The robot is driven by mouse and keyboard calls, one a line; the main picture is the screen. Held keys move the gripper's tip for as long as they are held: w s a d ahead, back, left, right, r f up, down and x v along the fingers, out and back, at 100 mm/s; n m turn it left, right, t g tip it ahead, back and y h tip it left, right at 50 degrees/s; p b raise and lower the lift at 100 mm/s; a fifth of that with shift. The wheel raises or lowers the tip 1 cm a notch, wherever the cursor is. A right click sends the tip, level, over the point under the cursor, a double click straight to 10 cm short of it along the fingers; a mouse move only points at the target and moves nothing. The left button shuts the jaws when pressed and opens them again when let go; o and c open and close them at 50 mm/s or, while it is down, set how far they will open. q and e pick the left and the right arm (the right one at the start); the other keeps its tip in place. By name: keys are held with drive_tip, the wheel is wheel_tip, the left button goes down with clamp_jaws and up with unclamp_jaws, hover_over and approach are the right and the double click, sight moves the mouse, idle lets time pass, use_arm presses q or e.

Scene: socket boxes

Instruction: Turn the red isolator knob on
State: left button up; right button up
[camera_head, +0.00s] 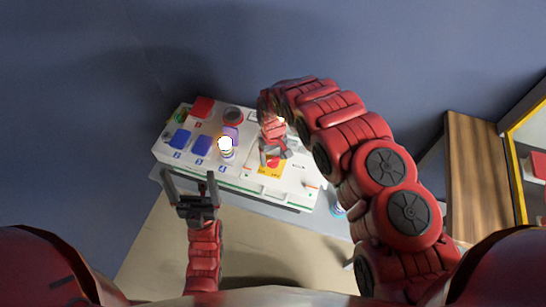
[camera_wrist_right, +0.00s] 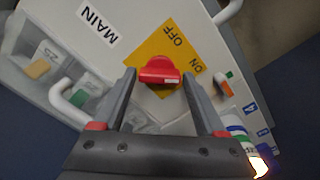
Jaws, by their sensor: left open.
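The red isolator knob (camera_wrist_right: 158,70) sits on a yellow plate (camera_wrist_right: 178,40) marked OFF and ON, beside a MAIN label (camera_wrist_right: 97,24). Its grip lies roughly crosswise in the right wrist view, with a small pale mark at its lower right. My right gripper (camera_wrist_right: 160,76) is open, with one finger on each side of the knob and a visible gap to it. In the head view my right gripper (camera_head: 276,157) is over the right half of the white socket box (camera_head: 237,180) and partly covers the yellow plate (camera_head: 262,169). My left gripper (camera_head: 189,179) is open and empty at the box's front left edge.
Blue socket covers (camera_head: 180,139) and a red cover (camera_head: 202,106) are on the box's left half. A lit, white-topped item (camera_head: 225,142) stands near the middle. A wooden shelf (camera_head: 472,180) is at the right. Pale handles (camera_wrist_right: 68,101) flank the panel.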

sight(273, 159)
drive_tip(key=shift+o, duration=1.3)
drive_tip(key=shift+r, duration=0.35)
wheel_tip(273, 159, up, 5)
drive_tip(key=shift+r+b, duration=0.2)
drive_tip(key=shift+b, duration=0.3)
wheel_tip(273, 159, up, 11)
drive_tip(key=p, duration=1)
drive_tip(key=shift+r, duration=0.15)
